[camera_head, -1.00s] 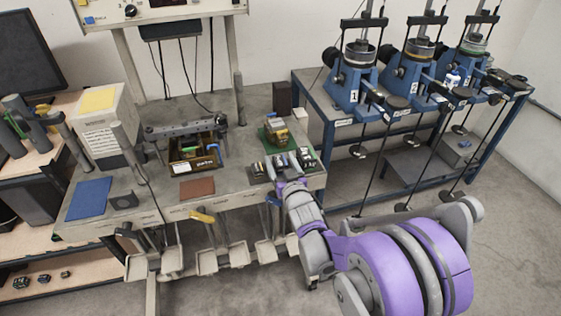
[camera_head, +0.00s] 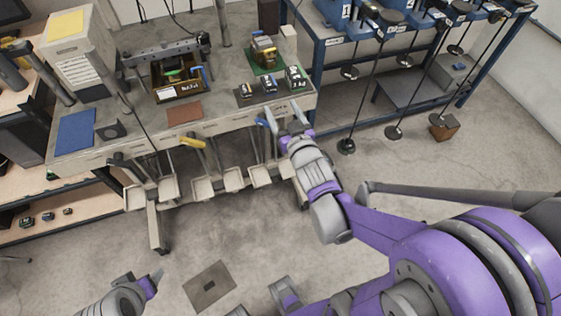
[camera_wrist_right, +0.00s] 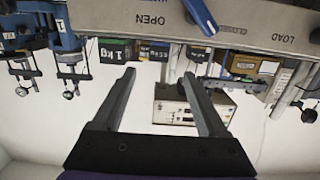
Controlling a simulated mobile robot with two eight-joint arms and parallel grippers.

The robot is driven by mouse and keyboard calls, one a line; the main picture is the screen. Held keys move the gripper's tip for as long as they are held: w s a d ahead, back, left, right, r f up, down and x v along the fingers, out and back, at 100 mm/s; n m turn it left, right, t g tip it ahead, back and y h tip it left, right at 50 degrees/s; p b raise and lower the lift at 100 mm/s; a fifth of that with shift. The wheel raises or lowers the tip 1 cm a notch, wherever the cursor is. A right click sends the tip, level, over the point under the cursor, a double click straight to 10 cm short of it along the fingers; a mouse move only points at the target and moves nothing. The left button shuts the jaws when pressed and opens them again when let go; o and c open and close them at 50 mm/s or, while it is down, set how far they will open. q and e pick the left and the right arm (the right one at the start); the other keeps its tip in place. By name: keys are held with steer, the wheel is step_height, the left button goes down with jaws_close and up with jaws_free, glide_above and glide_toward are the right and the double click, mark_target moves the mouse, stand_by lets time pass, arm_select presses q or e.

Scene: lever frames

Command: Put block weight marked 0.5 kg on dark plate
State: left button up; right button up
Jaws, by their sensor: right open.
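Several small block weights stand in a row at the right front of the grey table: a left one (camera_head: 244,92), a middle one (camera_head: 269,85) and a right one (camera_head: 294,77). Their marks are too small to read in the head view. The right wrist view shows a block marked 1 kg (camera_wrist_right: 83,56) and a block with unclear marking (camera_wrist_right: 155,50). My right gripper (camera_head: 285,119) is open and empty at the table's front edge, apart from the blocks.
A green mat (camera_head: 281,63) with a larger block lies behind the row. A brown mat (camera_head: 185,112), a blue mat (camera_head: 76,128) and a box of small items (camera_head: 178,91) are also on the table. Blue lever frames (camera_head: 335,14) stand at the right. The floor in front is mostly clear.

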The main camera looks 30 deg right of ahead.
steer(key=s+a+f+n+g+y, duration=0.1)
steer(key=s+a+f+g, duration=0.3)
steer(key=s, duration=0.5)
steer(key=s+a+f+n+g+y, duration=0.1)
steer(key=s+a+f+g+y, duration=0.2)
steer(key=s+a+g, duration=0.4)
steer(key=shift+s+a+f+n, duration=0.4)
steer(key=shift+s+a+f, duration=0.1)
steer(key=shift+s+f, duration=0.5)
steer(key=shift+r, duration=0.1)
steer(key=shift+c, duration=0.4)
